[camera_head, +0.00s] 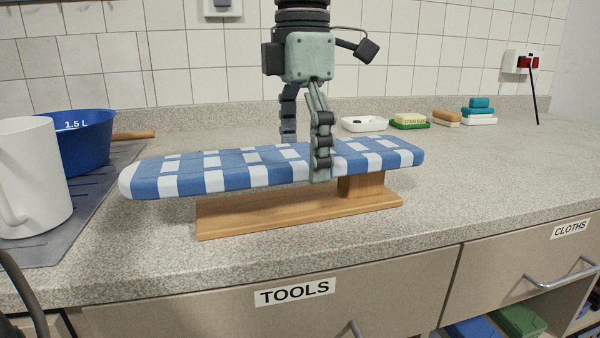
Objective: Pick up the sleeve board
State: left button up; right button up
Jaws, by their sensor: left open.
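The sleeve board (230,174) stands upright on the counter, its padded top covered in blue and white checks. Below it are a wooden post and a wooden base plank (280,214). My left gripper (305,160) points down from above, right of the board's middle. Its jaws are open and straddle the padded top: one finger hangs in front of the near edge, the other goes down behind the far edge, its tip hidden. I cannot tell whether either finger touches the cloth. My right gripper is not in view.
At left, a white mug (32,170) and a blue pan (80,140) stand on a grey mat (95,215). The counter's right side is clear.

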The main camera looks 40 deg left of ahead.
aim_at(297, 200)
pick_arm(q)
jog(key=f, duration=0.4)
jog(key=shift+s+a+f, duration=0.1)
jog(key=shift+a+f, duration=0.15)
jog(key=shift+a, duration=0.1)
jog(key=shift+c, duration=0.2)
jog(key=shift+r, duration=0.1)
jog(key=c, duration=1.7)
